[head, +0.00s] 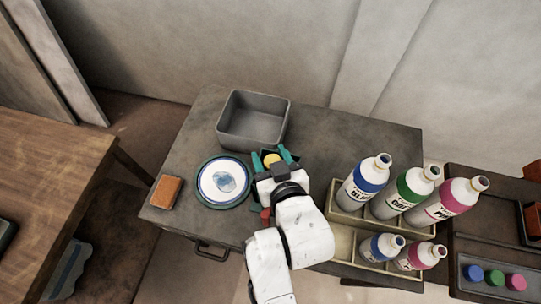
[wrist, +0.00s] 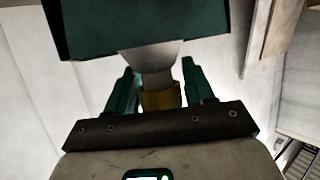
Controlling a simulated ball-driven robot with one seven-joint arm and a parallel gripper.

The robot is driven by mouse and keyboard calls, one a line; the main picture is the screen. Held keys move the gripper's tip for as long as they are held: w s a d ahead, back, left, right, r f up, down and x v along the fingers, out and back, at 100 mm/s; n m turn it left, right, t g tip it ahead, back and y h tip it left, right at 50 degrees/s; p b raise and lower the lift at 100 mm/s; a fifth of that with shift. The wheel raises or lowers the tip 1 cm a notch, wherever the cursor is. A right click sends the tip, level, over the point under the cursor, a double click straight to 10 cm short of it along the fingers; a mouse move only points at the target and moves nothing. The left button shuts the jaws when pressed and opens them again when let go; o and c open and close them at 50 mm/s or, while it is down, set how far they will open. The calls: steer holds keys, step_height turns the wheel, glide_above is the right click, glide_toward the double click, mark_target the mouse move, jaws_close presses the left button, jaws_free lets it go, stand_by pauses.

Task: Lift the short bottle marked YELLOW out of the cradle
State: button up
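The short yellow-marked bottle shows in the head view as a yellow round top (head: 271,160) between my gripper's green fingers. No lettering is readable on it. In the wrist view its pale shoulder and neck (wrist: 157,62) and yellow collar (wrist: 160,97) show. The rest is hidden by a dark teal block (wrist: 145,25), which looks like the cradle; in the head view the cradle is mostly hidden behind my gripper. My gripper (head: 271,157) is open, with one finger on either side of the yellow part. Narrow gaps seem to remain in the wrist view (wrist: 158,68).
A grey bin (head: 252,138) stands behind my gripper. A blue-rimmed plate (head: 201,190) and an orange-brown sponge (head: 166,192) lie to the left. A beige rack (head: 343,243) at right holds several blue, green and pink bottles, tall ones behind short ones.

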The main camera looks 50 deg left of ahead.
steer(key=shift+o, duration=0.2)
steer(key=shift+d, duration=0.1)
steer(key=v, duration=1)
steer(key=shift+d+r+b, duration=0.2)
steer(key=shift+b, duration=0.25)
steer(key=shift+s, duration=0.15)
